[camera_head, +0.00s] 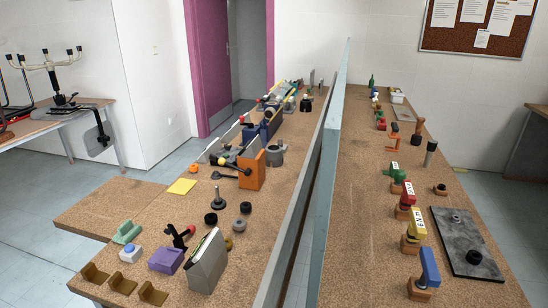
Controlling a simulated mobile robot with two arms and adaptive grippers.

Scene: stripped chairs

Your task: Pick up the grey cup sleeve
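A grey, open-topped round holder (276,156) stands on the left workbench, just right of an upright orange block (251,170). It looks most like the grey cup sleeve, but it is small in view and I cannot be certain. A smaller grey round piece (239,225) lies nearer on the same bench, beside black round pieces (211,219). Neither of my grippers shows in the head view.
A tall grey-blue divider (325,170) runs between the left bench (190,215) and right bench (365,200). A grey binder-like box (207,262) and purple block (166,260) stand at the near left. The left bench's side extension is largely clear.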

